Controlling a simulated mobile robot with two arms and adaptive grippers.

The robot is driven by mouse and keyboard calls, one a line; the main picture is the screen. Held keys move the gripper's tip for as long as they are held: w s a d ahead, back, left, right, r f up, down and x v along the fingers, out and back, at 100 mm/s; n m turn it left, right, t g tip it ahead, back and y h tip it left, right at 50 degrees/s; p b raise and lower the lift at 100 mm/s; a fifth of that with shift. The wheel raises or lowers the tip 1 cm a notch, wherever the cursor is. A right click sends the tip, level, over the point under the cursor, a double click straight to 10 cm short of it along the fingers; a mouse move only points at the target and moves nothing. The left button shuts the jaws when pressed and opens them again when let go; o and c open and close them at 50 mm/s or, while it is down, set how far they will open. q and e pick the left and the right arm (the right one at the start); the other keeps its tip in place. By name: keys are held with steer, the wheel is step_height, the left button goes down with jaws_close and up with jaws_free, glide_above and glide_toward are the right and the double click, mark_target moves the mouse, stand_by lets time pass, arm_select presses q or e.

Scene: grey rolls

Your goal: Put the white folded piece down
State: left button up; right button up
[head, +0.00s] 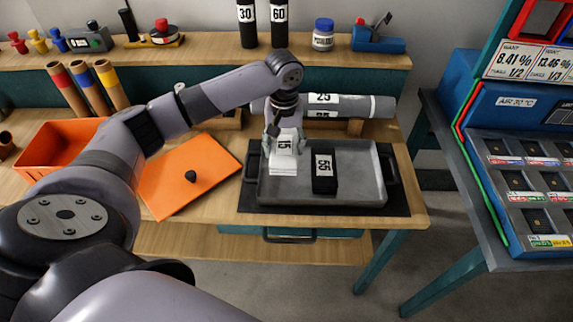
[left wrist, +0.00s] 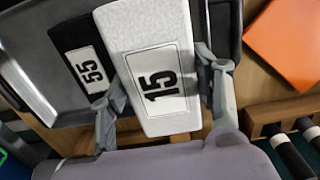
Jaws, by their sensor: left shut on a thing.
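The white folded piece (head: 284,160) is marked 15 and is in the left part of the grey tray (head: 350,200). My left gripper (head: 285,143) is shut on it from above, with one finger on each side. In the left wrist view the white piece (left wrist: 150,60) is between the two fingers (left wrist: 160,92). A black folded piece (head: 323,172) marked 55 lies in the tray to its right, and it also shows in the left wrist view (left wrist: 82,60). I cannot tell whether the white piece touches the tray floor. My right gripper is not in view.
A grey roll (head: 365,106) marked 25 lies behind the tray. An orange lid (head: 190,165) with a black knob and an orange bin (head: 55,150) are to the left. The tray's right part is bare. A blue machine (head: 530,150) stands at the right.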

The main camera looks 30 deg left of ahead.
mark_target(285, 145)
arm_select(q)
step_height(285, 145, down, 8)
steer(key=shift+f, duration=0.1)
stand_by(0.4)
steer(key=o, duration=1.3)
steer(key=shift+c, duration=0.2)
step_height(285, 145, up, 12)
steer(key=shift+r, duration=0.1)
